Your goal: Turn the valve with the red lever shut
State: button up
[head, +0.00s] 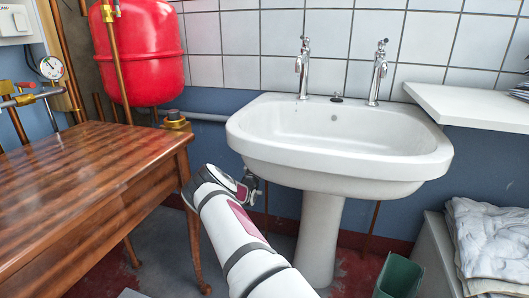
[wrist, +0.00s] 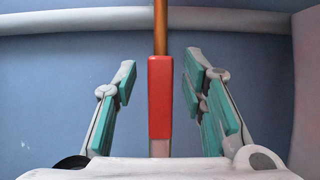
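The red lever (wrist: 160,97) shows in the wrist view as an upright red sleeve with a bare metal end below it. It lines up with a copper pipe (wrist: 160,28) that runs upward in front of the blue wall. My gripper (wrist: 159,78) is open, with one teal-padded finger on each side of the lever and a visible gap on both sides. In the head view my gripper (head: 248,184) is low by the left underside of the sink. This lever and its valve body cannot be made out there.
The white sink (head: 340,165) stands on a pedestal (head: 320,235) right of my gripper. A wooden table (head: 90,170) is at the left. A red tank (head: 140,55) and a gauge (head: 51,67) are behind it. A green bin (head: 399,277) stands at the lower right.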

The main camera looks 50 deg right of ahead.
jog(key=shift+w+d+r, duration=0.1)
jog(key=shift+d+r, duration=0.1)
jog(key=shift+d, duration=0.2)
jog(key=shift+c, duration=0.3)
grip_shut()
